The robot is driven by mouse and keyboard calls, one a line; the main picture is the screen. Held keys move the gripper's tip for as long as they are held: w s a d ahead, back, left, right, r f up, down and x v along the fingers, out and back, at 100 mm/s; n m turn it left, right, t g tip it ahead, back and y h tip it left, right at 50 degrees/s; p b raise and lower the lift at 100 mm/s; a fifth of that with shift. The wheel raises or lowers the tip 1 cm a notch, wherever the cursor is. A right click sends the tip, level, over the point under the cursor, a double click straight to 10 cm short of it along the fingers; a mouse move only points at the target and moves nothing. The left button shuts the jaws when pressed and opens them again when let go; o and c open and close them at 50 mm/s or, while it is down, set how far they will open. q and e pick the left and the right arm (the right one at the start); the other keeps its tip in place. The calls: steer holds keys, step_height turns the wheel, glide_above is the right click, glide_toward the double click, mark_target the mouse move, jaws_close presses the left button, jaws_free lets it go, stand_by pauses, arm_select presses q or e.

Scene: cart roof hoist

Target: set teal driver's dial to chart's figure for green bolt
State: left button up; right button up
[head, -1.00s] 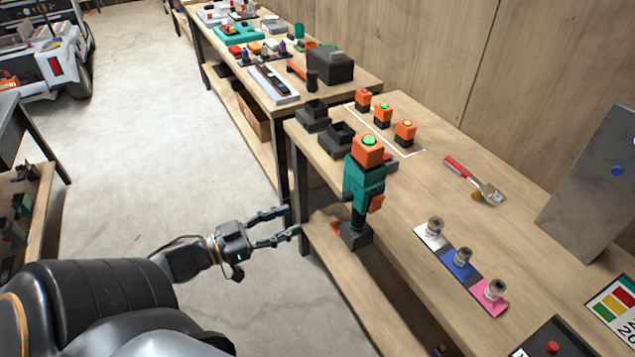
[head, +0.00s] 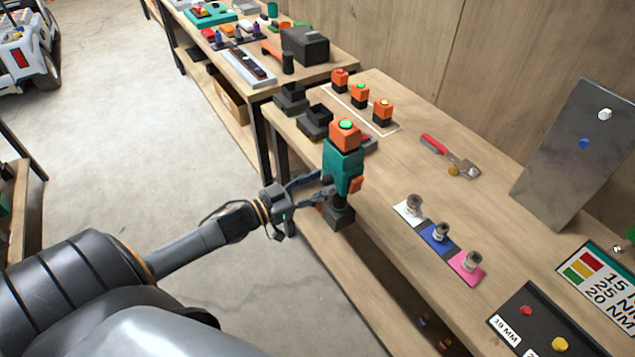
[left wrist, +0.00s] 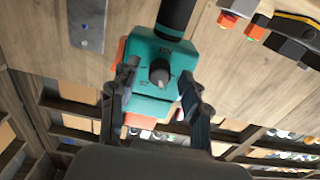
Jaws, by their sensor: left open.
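The teal driver (head: 343,165) stands upright at the table's near edge, with an orange block and green button on top. The chart (head: 592,285) at the right shows red, yellow and green swatches and, top to bottom, 15, 25 and 20 NM, partly cut off. My right gripper is not in view.
White, blue and pink squares with metal sockets (head: 438,235) lie right of the driver. Orange blocks (head: 360,96) stand behind it beside dark holders (head: 315,122). A red-handled tool (head: 450,155) and a grey metal panel (head: 575,150) are farther right.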

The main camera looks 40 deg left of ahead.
arm_select(q)
jaws_close()
steer(key=shift+m, duration=0.3)
steer(key=m, duration=0.9)
stand_by(0.4)
steer(key=shift+m, duration=0.3)
